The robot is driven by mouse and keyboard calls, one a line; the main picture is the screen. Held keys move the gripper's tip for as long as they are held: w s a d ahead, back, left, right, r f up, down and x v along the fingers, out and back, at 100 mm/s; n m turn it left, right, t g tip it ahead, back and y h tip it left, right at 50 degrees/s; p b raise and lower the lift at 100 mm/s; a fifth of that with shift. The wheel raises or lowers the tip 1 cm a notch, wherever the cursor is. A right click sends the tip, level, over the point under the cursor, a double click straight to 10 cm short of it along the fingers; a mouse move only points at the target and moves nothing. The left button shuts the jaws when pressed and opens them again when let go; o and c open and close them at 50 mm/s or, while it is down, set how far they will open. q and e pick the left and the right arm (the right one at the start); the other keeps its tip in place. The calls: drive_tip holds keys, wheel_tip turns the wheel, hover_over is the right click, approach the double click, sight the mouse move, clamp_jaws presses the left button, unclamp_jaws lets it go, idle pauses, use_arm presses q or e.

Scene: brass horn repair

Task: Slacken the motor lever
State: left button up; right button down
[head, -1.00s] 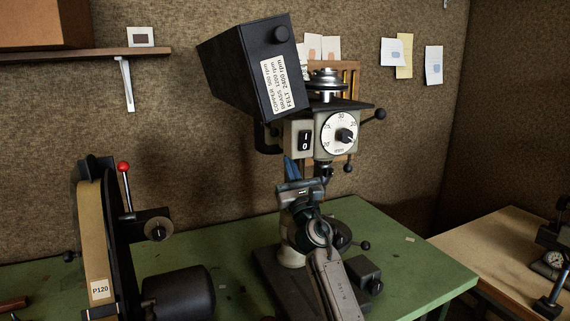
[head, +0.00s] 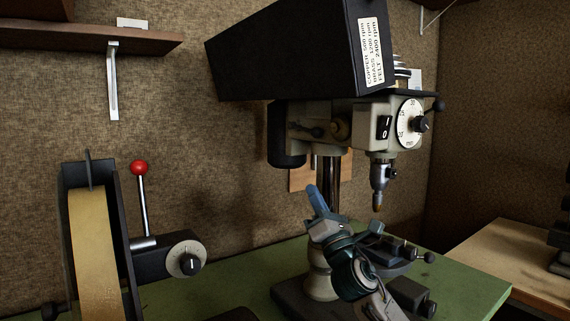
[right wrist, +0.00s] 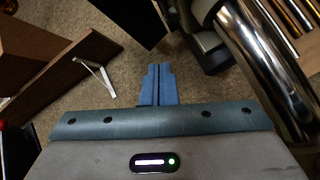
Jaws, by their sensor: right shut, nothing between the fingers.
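The drill press head (head: 365,115) stands at centre right in the head view. On its left side, by the dark motor (head: 285,140), a short dark lever (head: 308,131) sticks out; it looks like the motor lever. A brass-coloured round part (head: 341,127) is beside it. My right gripper (head: 317,198) is below the head, in front of the column, apart from the lever, its blue fingers pointing up. In the right wrist view its fingers (right wrist: 158,84) are together and empty. The lever cannot be made out there. My left gripper is not in view.
The chrome column (head: 331,183) rises behind my gripper and shows close at right in the wrist view (right wrist: 262,75). A belt sander (head: 95,240) with a red-knobbed lever (head: 139,168) stands left. A wall shelf (head: 90,38) is upper left.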

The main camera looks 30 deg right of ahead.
drive_tip(key=p, duration=0.8)
approach(304, 129)
drive_tip(key=shift+x, duration=1.6)
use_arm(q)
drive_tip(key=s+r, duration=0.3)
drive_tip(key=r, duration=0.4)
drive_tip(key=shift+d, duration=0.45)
use_arm(e)
drive_tip(key=shift+a, duration=0.1)
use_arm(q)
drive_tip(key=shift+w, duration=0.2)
use_arm(e)
drive_tip(key=shift+w+a, duration=0.1)
drive_tip(key=shift+w, duration=0.05)
